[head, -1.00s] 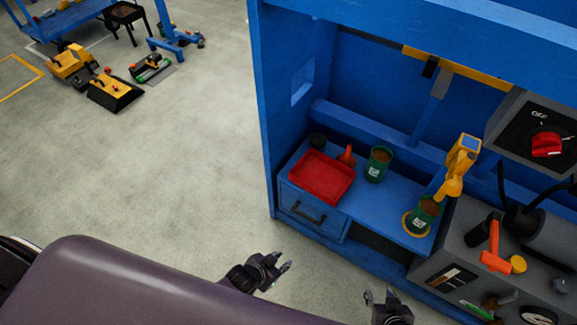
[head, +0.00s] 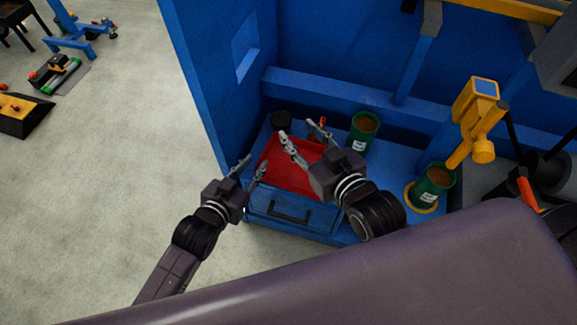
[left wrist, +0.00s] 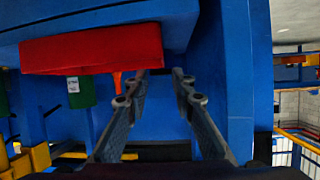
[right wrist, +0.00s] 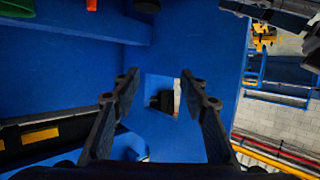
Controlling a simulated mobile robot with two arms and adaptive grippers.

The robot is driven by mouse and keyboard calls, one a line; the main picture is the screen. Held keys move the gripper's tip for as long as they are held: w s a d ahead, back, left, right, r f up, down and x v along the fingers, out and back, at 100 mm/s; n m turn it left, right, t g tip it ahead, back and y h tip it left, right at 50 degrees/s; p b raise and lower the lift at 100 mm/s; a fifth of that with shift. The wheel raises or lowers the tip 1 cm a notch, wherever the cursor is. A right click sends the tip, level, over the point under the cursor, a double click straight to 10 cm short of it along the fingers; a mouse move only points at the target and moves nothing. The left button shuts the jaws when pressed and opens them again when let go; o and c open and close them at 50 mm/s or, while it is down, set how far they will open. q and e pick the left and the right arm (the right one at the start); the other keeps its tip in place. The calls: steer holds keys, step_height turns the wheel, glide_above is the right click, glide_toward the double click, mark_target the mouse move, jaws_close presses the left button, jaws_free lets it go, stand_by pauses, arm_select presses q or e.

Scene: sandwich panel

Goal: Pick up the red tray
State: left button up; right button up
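The red tray (head: 285,170) lies on the blue workbench shelf above a drawer, partly hidden in the head view by my right gripper. It also shows in the left wrist view (left wrist: 92,50), to the left of the fingers. My left gripper (head: 252,170) is open and empty at the tray's left front side. It looks apart from the tray. My right gripper (head: 303,137) is open, its fingers over the right part of the tray in the head view. In the right wrist view nothing lies between its fingers (right wrist: 160,95); I cannot tell if they touch the tray.
A black cup (head: 281,120) stands behind the tray. A green can (head: 363,133) is to its right, and another green can (head: 432,186) sits under a yellow device (head: 477,115). A blue side wall (head: 205,90) rises on the left. Open floor lies left of the bench.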

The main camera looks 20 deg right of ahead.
mark_target(264, 152)
arm_select(q)
steer(key=shift+w+a+f+b, duration=0.1)
steer(key=shift+w+f+b, duration=0.3)
steer(key=shift+w+b, duration=0.15)
steer(key=shift+w+n, duration=0.1)
steer(key=shift+n, duration=0.2)
steer(key=shift+b+x, duration=0.45)
steer(key=shift+x, duration=0.6)
steer(key=shift+w+d+f, duration=0.1)
steer(key=shift+w+d, duration=0.1)
steer(key=b+x, duration=0.1)
steer(key=x, duration=0.1)
steer(key=shift+d+f+b, duration=0.2)
steer(key=shift+d+b, duration=0.05)
steer(key=shift+b, duration=0.15)
steer(key=shift+b+x, duration=0.45)
steer(key=shift+x, duration=0.65)
steer(key=shift+w+d, duration=0.1)
arm_select(e)
steer(key=s+a+r+t+y, duration=0.1)
steer(key=r+t, duration=0.4)
steer(key=r, duration=0.5)
steer(key=s+a+r+t+y, duration=0.1)
steer(key=r+t, duration=0.4)
steer(key=r, duration=0.5)
steer(key=shift+s+a+r+n+y, duration=0.2)
steer(key=shift+s+a+n+y, duration=0.25)
steer(key=shift+y, duration=0.65)
